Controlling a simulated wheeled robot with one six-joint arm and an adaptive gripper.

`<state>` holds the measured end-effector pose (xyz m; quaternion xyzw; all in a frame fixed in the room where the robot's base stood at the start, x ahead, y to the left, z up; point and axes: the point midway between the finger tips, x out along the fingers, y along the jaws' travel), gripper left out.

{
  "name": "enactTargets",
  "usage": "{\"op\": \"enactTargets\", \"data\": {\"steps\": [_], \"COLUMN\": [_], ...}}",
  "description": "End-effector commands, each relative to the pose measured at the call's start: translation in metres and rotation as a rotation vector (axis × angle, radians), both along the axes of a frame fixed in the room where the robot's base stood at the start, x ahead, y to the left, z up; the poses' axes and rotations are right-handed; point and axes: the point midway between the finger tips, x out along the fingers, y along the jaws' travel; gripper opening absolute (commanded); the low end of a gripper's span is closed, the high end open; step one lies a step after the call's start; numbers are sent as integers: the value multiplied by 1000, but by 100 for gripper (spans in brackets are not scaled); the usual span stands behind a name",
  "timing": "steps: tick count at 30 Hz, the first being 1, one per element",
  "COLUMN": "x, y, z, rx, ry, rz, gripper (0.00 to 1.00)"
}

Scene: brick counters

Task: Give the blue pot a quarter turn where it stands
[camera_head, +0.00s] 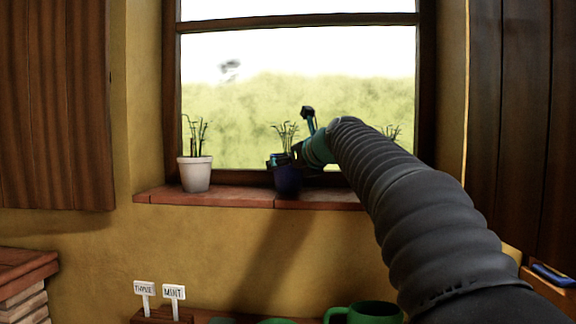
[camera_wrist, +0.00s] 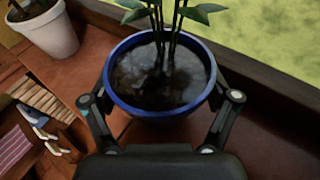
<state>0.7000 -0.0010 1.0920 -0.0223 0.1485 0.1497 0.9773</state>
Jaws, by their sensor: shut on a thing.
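The blue pot (camera_head: 288,180) stands on the brick window sill (camera_head: 235,197), in the middle of the window. It holds dark soil and a green plant with several stems. In the wrist view the blue pot (camera_wrist: 160,113) fills the middle, seen from above, with its blue rim and soil in sight. My gripper (camera_head: 284,160) reaches it from the right. In the wrist view my gripper (camera_wrist: 160,100) has one finger on each side of the pot, shut on it below the rim. The pot's base is hidden in the wrist view.
A white pot (camera_head: 195,174) with a plant stands left on the sill, and also at the wrist view's upper left (camera_wrist: 48,32). Another plant (camera_head: 391,132) shows partly behind my arm. Below are two labels, Thyme (camera_head: 145,288) and Mint (camera_head: 174,292), and a green mug (camera_head: 373,313).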

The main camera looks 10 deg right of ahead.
Motion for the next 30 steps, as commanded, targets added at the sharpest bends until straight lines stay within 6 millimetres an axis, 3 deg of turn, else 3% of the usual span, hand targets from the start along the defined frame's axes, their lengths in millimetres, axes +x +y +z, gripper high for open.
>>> {"op": "enactTargets", "data": {"steps": [18,30], "x": [1,0], "y": [-3,-1], "z": [0,-6], "rx": [0,0], "ry": [-6,-4], "rz": [303,300], "gripper": [26,26]}}
